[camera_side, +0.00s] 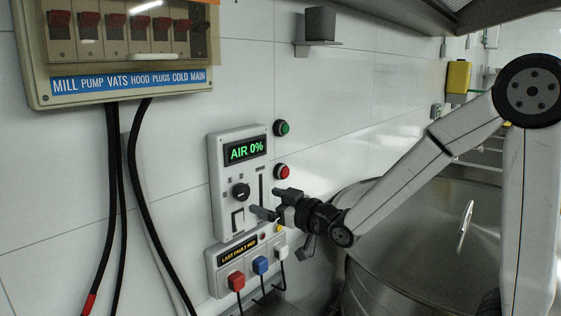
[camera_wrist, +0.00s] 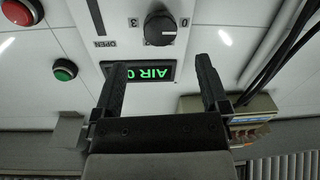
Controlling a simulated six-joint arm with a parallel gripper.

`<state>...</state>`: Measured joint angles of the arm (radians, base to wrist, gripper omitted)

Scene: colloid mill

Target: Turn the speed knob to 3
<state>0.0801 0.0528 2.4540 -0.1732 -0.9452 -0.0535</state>
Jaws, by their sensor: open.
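The black round speed knob (camera_side: 240,193) sits on the grey wall panel, below the green "AIR 0%" display (camera_side: 246,149). In the wrist view the picture is turned over, and the knob (camera_wrist: 160,29) is at the top centre, with "3" and "0" marks on either side. My gripper (camera_side: 273,202) is in front of the panel, to the right of and slightly lower than the knob. In the wrist view my gripper (camera_wrist: 162,68) is open and empty, with the knob beyond its fingertips, not between them. The display (camera_wrist: 152,73) is partly hidden by a finger.
A vertical slot (camera_side: 262,187) marked "OPEN" runs beside the knob, and a rocker switch (camera_side: 238,219) is below. Green (camera_side: 282,128) and red (camera_side: 282,171) buttons are to the right. A plug box (camera_side: 224,284) is underneath. A large steel vat (camera_side: 420,250) stands at right.

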